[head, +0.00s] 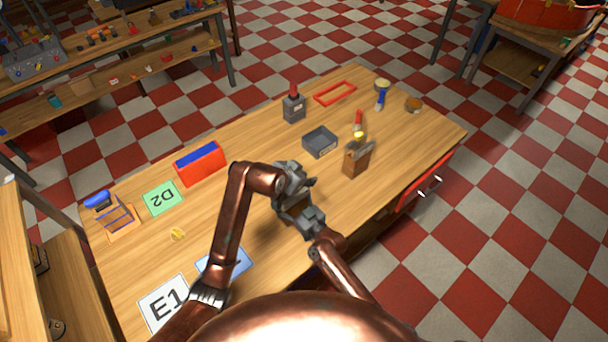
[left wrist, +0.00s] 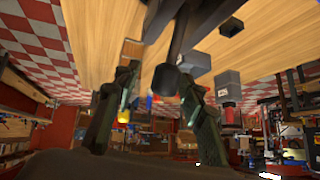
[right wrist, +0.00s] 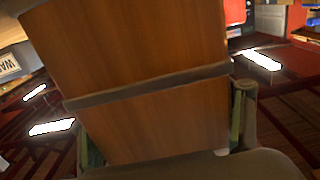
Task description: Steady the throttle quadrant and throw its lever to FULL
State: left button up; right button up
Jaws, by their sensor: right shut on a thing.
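The throttle quadrant's wooden body (right wrist: 150,60) fills the middle of the right wrist view, with a dark band across it. In the head view only a bit of brown (head: 297,209) shows between my grippers. My right gripper (head: 311,219) is shut on this body, one finger on each side. My left gripper (head: 294,190) is beside it at the table's middle. In the left wrist view a dark lever with a black knob (left wrist: 166,78) stands between the left fingers, which are apart with gaps beside the knob. The lever's marks are not visible.
A wooden block with tools (head: 355,161), a grey tray (head: 320,141) and a grey box with a red handle (head: 293,108) stand beyond the grippers. A red and blue box (head: 201,164) stands left. The table (head: 345,215) is clear at front right.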

pick_arm(q)
jog(key=shift+a, duration=0.15)
pick_arm(e)
jog(key=shift+d, duration=0.15)
pick_arm(q)
jog(key=shift+s+a+r, duration=0.1)
jog(key=shift+r, duration=0.15)
jog(key=v, duration=1.1)
jog(key=shift+s, duration=0.2)
jog(key=shift+r, duration=0.1)
pick_arm(e)
jog(key=o, duration=1.6)
jog(key=shift+o, duration=0.2)
jog(key=shift+d, duration=0.1)
